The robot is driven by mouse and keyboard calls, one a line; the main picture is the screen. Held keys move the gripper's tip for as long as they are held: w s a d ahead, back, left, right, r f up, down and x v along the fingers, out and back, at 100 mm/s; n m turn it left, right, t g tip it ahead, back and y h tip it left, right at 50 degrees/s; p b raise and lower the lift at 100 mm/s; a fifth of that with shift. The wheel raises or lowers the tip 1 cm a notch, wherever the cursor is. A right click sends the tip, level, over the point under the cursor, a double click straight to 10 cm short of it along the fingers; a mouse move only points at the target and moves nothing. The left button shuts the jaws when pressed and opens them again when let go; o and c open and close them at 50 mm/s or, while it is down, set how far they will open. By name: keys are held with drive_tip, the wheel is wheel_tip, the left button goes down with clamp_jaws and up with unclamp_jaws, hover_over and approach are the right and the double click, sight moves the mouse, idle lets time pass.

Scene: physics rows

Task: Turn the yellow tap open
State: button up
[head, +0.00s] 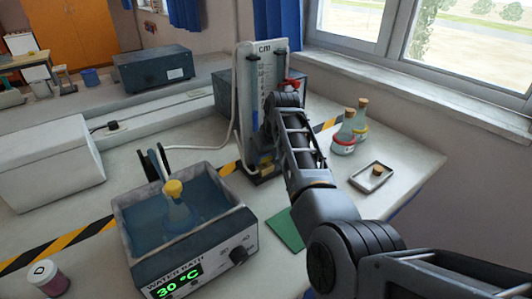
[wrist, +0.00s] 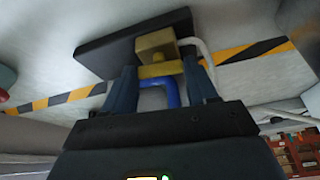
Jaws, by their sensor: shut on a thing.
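The yellow tap (wrist: 156,45) sits on a dark base in the wrist view, with a yellow bar across its front. My gripper (wrist: 160,72) has one finger on each side of this bar and is shut on it. A blue curved tube (wrist: 172,92) shows just below the bar, between the fingers. In the head view the yellow tap (head: 266,160) is low on the upright white panel stand (head: 246,95), partly behind my arm. My gripper is hidden there by my arm. How far the tap is turned is hard to tell.
A water bath (head: 190,245) showing 30 °C, with a yellow-capped flask in it, stands at front left. Corked flasks (head: 345,138) and a small tray (head: 372,177) are right of my arm. A red tap (head: 293,85) is higher on the stand.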

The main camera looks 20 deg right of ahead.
drive_tip(key=shift+n+y, duration=0.3)
drive_tip(key=shift+n, duration=0.6)
drive_tip(key=o, duration=1.1)
drive_tip(key=shift+c, duration=0.2)
drive_tip(key=shift+d, duration=0.1)
drive_tip(key=a+v, duration=0.1)
drive_tip(key=v, duration=0.6)
drive_tip(key=shift+d+r, duration=0.4)
drive_tip(key=shift+d, duration=0.15)
